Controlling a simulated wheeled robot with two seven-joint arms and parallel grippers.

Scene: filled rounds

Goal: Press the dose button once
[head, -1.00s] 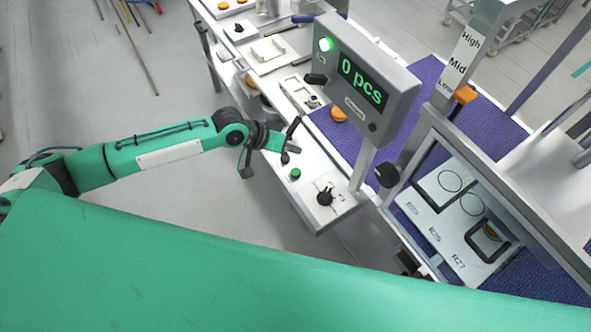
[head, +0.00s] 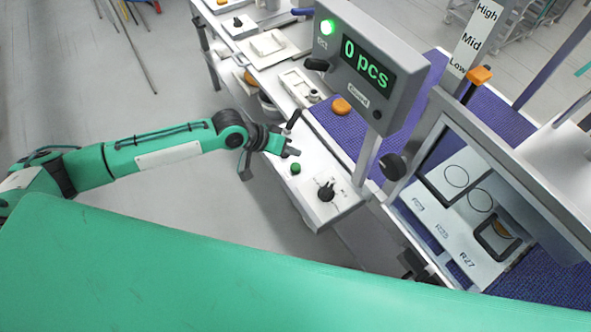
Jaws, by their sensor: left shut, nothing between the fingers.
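A small round green button (head: 295,168) sits on the white control panel (head: 308,181), beside a black rotary knob (head: 326,191). It is the likely dose button, though I can read no label on it. My left gripper (head: 292,152) is shut and empty, just behind the green button in the head view. It looks apart from the button, but the exact height of the gap is hard to tell. My right gripper is not in view.
The display post (head: 367,157) rises right of the panel. A framed station with a white plate (head: 463,213) stands at the right.

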